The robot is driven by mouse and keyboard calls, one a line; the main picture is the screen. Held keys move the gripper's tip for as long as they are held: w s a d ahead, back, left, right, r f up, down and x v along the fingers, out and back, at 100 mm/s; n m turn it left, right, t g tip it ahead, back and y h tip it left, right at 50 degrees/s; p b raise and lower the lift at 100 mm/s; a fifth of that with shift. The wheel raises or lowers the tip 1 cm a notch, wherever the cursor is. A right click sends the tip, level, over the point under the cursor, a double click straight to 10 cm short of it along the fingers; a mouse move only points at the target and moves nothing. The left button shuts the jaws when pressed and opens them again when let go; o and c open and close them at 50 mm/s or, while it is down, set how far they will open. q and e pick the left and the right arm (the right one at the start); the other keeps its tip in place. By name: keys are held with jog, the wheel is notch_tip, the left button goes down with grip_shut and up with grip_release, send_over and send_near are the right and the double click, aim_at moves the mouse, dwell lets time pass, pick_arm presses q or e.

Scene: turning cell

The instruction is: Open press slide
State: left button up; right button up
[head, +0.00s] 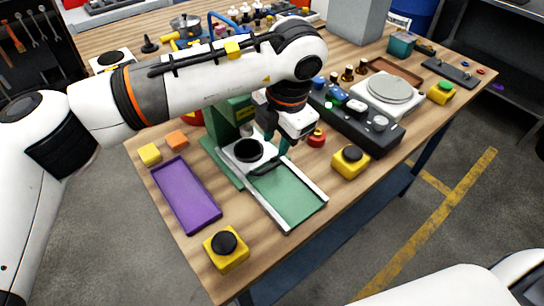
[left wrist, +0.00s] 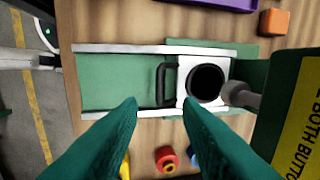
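The press slide is a white block (left wrist: 187,67) with a round black recess and a black bar handle (left wrist: 164,85). It sits at the press end of two pale rails, beside the green press body (left wrist: 283,85). The handle also shows in the head view (head: 264,168), partly behind my gripper. The green bed (head: 292,196) between the rails is bare in front of the handle. My left gripper (head: 276,143) is above the slide near the handle. Its teal fingers are apart and empty in the left wrist view (left wrist: 159,104), with the handle seen beyond the gap. My right gripper is out of view.
A purple tray (head: 186,195) lies left of the press. Yellow boxes with black buttons stand at the front (head: 226,249) and right (head: 350,161). A red knob (head: 317,138) is close right of my gripper. A dark control panel (head: 368,126) and a scale (head: 390,90) stand farther right.

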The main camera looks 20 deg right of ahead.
aim_at(271, 166)
pick_arm(q)
jog(key=f, duration=0.2)
jog(key=w+f, duration=0.1)
jog(key=f, duration=0.5)
jog(key=shift+w+a+p, duration=0.15)
jog(key=shift+a+p, duration=0.1)
jog(key=shift+p, duration=0.15)
jog(key=shift+c, duration=0.2)
grip_shut()
